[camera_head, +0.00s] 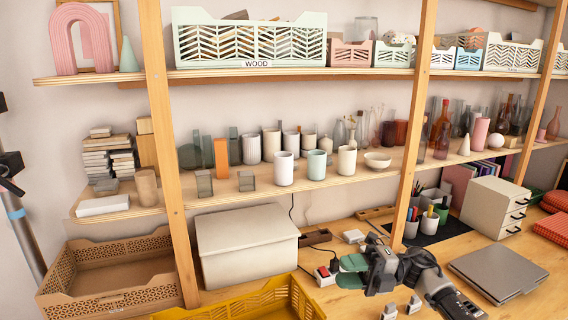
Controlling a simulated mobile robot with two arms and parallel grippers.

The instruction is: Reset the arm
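My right gripper (350,271) is at the lower right of centre, low over the wooden desktop (455,245). Its arm comes in from the lower right. Its two green finger pads point left and stand apart with a gap between them, and I see nothing held there. My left gripper does not show in this view.
A yellow crate (238,302) stands at the front, left of my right gripper. A red-switched power strip (324,276) lies close beside the gripper. A grey laptop (497,272) and a white drawer unit (494,207) are to the right. Shelves with cups (284,169) are above.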

